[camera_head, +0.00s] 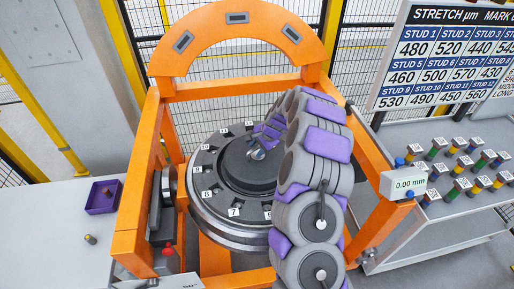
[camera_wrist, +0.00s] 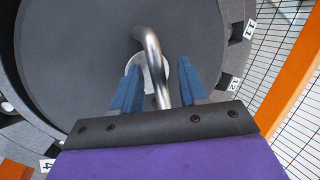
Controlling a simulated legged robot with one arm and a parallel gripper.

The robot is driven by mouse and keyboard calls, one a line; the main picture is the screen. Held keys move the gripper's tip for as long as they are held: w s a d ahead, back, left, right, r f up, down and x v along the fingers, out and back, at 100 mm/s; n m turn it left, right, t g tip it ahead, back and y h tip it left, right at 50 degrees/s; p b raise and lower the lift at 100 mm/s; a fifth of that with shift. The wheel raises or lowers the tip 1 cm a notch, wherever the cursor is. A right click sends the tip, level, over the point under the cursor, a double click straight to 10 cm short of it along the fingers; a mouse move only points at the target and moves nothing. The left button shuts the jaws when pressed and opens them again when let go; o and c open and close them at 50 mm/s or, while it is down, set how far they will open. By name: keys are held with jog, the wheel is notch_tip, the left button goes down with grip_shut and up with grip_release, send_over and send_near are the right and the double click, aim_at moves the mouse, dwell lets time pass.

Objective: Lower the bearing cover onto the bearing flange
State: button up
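The bearing cover (camera_head: 240,178) is a dark round disc in the middle of the numbered ring on the wheelset. It fills much of the wrist view (camera_wrist: 75,65), with a bent metal handle (camera_wrist: 152,50) rising from a pale round base. The bearing flange (camera_head: 212,160) is the dark ring with number tags around the cover. I cannot tell whether the cover touches it. My gripper (camera_wrist: 157,72) has its two blue fingers on either side of the handle, with small gaps showing. In the head view my gripper (camera_head: 258,152) is small and partly hidden by my arm.
An orange gantry frame (camera_head: 145,175) surrounds the wheelset. A right-hand bench holds several coloured studs (camera_head: 460,185) and a 0.00 mm readout (camera_head: 409,183). A purple tray (camera_head: 103,197) lies on the left table. A stretch chart (camera_head: 450,55) hangs upper right.

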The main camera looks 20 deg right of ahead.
jog(key=shift+o, duration=0.4)
jog(key=shift+d+r, duration=0.1)
jog(key=shift+r, duration=0.25)
jog(key=v, duration=1.6)
jog(key=shift+d+r, duration=0.2)
jog(key=shift+s, duration=0.15)
